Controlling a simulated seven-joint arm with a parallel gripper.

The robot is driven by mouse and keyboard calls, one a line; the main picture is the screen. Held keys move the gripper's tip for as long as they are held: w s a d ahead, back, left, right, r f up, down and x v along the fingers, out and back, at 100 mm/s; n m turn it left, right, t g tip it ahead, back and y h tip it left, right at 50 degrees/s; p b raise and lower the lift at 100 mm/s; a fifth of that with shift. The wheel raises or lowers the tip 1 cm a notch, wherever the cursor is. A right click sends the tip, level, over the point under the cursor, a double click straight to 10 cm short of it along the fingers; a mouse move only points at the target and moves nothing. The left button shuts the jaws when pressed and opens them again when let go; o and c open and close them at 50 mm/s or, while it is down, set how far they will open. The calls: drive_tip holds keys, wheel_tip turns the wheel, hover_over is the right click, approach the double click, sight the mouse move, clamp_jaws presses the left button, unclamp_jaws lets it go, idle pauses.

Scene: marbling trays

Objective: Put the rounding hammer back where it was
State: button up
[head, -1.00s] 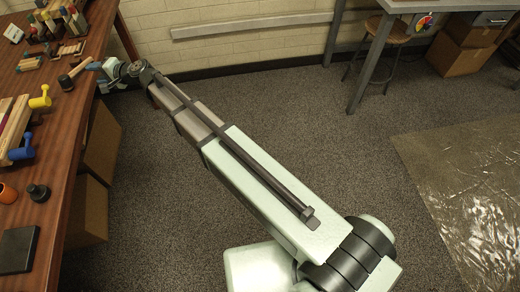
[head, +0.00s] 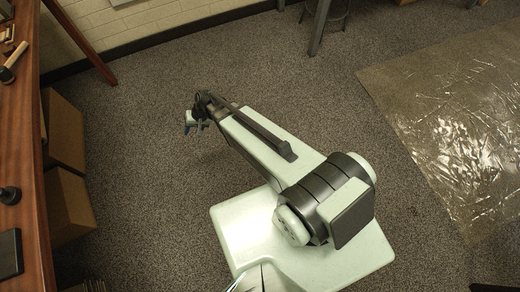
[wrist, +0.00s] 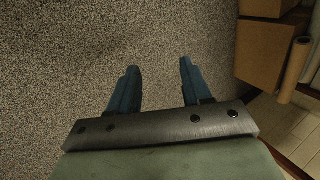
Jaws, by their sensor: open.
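A hammer with a pale wooden handle and a dark head (head: 8,73) lies on the wooden bench at the left edge of the head view. I take it to be the rounding hammer. Its handle points up and right, toward the bench's edge. My gripper (head: 189,124) is out over the carpet, well to the right of the bench and apart from the hammer. In the wrist view my gripper (wrist: 158,68) has its two blue fingers apart, with only carpet showing between them. The hammer is not in the wrist view.
The wooden bench (head: 28,150) runs down the left side, holding a dark round-knobbed piece (head: 10,195) and a black slab (head: 10,254). Cardboard boxes (head: 70,205) stand under it. A clear plastic sheet (head: 450,110) covers floor at right. The carpet around my gripper is clear.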

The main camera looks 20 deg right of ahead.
drive_tip(key=s+d+f+g+h, duration=0.1)
drive_tip(key=s+d+f+g, duration=0.1)
drive_tip(key=s+d, duration=0.5)
drive_tip(key=s+d+f+n+g+h, duration=0.1)
drive_tip(key=s+d+f+g+h, duration=0.1)
drive_tip(key=s+d, duration=0.5)
drive_tip(key=s+d+f+g+h, duration=0.2)
drive_tip(key=s+d, duration=0.5)
drive_tip(key=s, duration=1)
drive_tip(key=shift+d+f+n+g, duration=0.15)
drive_tip(key=shift+f+n+g, duration=0.35)
drive_tip(key=shift+f, duration=0.4)
drive_tip(key=shift+o, duration=0.5)
drive_tip(key=shift+o, duration=1.2)
